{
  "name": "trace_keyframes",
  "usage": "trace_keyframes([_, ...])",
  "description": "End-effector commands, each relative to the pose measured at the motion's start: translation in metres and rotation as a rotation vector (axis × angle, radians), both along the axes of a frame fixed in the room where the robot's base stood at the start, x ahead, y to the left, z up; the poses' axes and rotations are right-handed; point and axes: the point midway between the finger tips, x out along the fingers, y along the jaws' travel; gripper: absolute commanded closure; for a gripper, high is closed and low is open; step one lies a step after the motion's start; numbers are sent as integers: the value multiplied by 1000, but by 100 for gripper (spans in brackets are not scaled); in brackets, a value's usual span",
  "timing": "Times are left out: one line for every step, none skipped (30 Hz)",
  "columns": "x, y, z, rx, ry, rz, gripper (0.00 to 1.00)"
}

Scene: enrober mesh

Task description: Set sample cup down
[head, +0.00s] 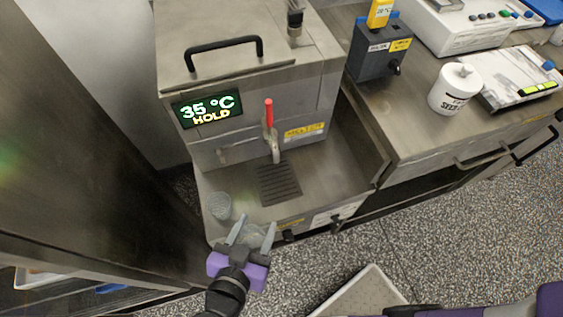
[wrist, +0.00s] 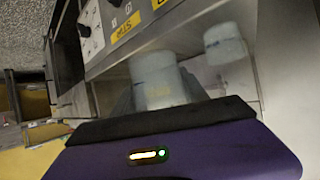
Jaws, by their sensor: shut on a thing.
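My gripper (head: 257,223) has a purple body and grey fingers, at the front left edge of the steel ledge below the melter. It is shut on a translucent sample cup (wrist: 156,74), which stands between the fingers in the wrist view. In the head view this cup (head: 255,236) is faint and partly hidden by the gripper. A second clear cup (head: 220,206) stands upright on the ledge, just left of and behind my gripper. It also shows at the right in the wrist view (wrist: 225,45). I cannot tell whether the held cup touches the ledge.
The melter (head: 250,95) reads 35 °C HOLD and has a red-handled tap above a dark drip grate (head: 279,184). The ledge right of the grate is clear. A tall steel cabinet wall (head: 85,130) stands close on the left. A white jar (head: 454,88) is on the right counter.

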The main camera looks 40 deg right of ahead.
Motion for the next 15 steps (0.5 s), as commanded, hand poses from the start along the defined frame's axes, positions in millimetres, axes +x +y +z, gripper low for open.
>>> trace_keyframes([2,-5,1,0,1,-5,87])
trace_keyframes([5,-8,1,0,1,-8,87])
trace_keyframes([9,-14,1,-1,2,-8,87])
trace_keyframes([13,-20,1,-1,2,-8,87])
trace_keyframes([17,-26,1,0,2,-9,87])
trace_keyframes([23,-33,1,0,2,-9,87])
trace_keyframes([28,-39,2,-1,3,-9,87])
trace_keyframes([33,-45,2,-2,2,-9,87])
trace_keyframes([39,-52,2,-1,1,-8,87])
trace_keyframes([44,-58,2,-1,1,-8,87])
trace_keyframes([48,-64,2,-2,2,-9,87])
trace_keyframes([54,-72,2,-1,3,-9,87])
trace_keyframes([59,-77,2,-1,1,-7,87])
trace_keyframes([63,-83,2,-1,1,-8,87])
trace_keyframes([69,-91,2,-1,2,-8,87])
